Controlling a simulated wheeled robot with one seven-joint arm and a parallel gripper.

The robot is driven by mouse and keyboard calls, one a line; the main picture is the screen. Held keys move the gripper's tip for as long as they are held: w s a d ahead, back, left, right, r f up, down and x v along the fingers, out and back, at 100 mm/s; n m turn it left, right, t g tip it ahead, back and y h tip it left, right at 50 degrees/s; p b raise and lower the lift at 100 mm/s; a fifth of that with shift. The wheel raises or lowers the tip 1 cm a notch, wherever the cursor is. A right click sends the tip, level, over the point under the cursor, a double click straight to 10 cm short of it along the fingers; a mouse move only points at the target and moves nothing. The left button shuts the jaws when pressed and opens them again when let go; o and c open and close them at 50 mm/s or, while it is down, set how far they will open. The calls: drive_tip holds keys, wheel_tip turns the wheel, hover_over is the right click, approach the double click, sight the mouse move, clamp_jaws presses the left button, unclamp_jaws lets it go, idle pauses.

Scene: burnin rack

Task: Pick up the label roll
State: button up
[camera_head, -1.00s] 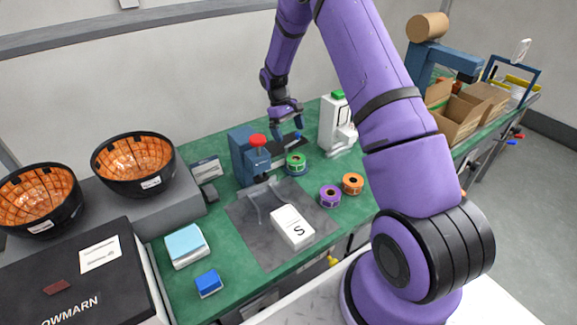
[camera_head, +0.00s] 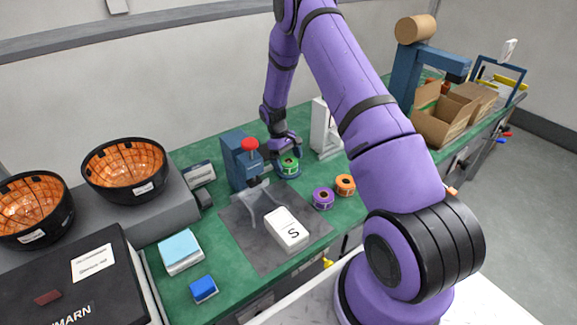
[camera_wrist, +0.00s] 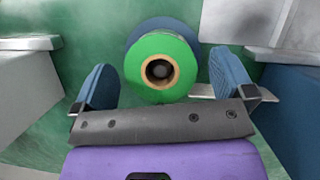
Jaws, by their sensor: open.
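A green label roll (camera_head: 289,166) with a tan core sits near the back of the green bench, on a round blue base. In the wrist view the green roll (camera_wrist: 160,70) lies ahead of and between the blue fingers, and its blue base (camera_wrist: 148,25) shows behind it. My gripper (camera_wrist: 167,85) is open and empty, with a finger on either side of the roll's near edge. In the head view my gripper (camera_head: 285,150) is just above the green roll and partly hides it. A purple label roll (camera_head: 323,198) and an orange label roll (camera_head: 345,185) stand to the front right.
A blue press with a red knob (camera_head: 249,145) stands close left of the green roll. A white device (camera_head: 325,130) stands close on the right. A white box marked S (camera_head: 287,230) lies on the grey mat (camera_head: 240,232). Cardboard boxes (camera_head: 440,118) are farther right.

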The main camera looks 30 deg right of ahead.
drive_tip(key=shift+s+f, duration=0.25)
drive_tip(key=shift+f, duration=0.4)
drive_tip(key=c, duration=1)
drive_tip(key=shift+r, duration=0.1)
